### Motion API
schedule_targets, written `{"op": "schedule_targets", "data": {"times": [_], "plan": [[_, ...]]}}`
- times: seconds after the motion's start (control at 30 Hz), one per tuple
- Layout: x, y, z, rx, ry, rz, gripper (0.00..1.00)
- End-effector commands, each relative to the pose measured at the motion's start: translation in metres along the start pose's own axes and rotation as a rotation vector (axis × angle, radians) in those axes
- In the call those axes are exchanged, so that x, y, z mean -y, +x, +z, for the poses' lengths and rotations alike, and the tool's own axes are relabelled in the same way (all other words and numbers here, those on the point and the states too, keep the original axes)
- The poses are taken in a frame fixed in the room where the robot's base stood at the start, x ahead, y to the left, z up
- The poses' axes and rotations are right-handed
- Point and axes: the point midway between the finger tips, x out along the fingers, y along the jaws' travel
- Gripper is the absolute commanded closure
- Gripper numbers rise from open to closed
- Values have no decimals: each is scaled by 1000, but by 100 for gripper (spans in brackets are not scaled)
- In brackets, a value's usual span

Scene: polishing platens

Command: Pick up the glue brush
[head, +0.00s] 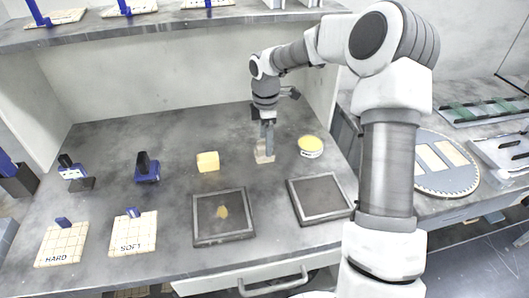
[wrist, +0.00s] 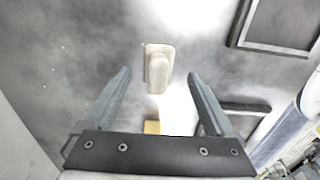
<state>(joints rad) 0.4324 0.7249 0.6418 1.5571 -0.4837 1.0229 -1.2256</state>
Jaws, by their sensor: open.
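A pale beige piece with a flat base and a raised rounded grip, which looks like the glue brush (head: 264,157), rests on the grey worktop at the back middle. In the wrist view the glue brush (wrist: 157,68) lies between and just beyond my fingertips. In the wrist view my gripper (wrist: 160,75) is open, with a finger on each side and nothing held. I cannot tell the exact height gap.
A yellow block (head: 208,161) stands left of the brush, and a round tin with yellow contents (head: 310,147) right of it. Two dark framed plates (head: 196,232) (head: 297,206) lie in front. Blue-handled tools (head: 147,171) and tiled pads (head: 134,234) are at left. A shelf (head: 180,22) hangs above.

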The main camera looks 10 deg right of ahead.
Motion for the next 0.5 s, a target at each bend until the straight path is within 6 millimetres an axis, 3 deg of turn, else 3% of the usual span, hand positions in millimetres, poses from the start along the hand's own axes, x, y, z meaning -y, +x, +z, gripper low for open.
{"op": "schedule_targets", "data": {"times": [0.3,0.5], "plan": [[-2,44,-3,-1,-1,-2,10],[-3,47,-3,0,-1,0,10]]}}
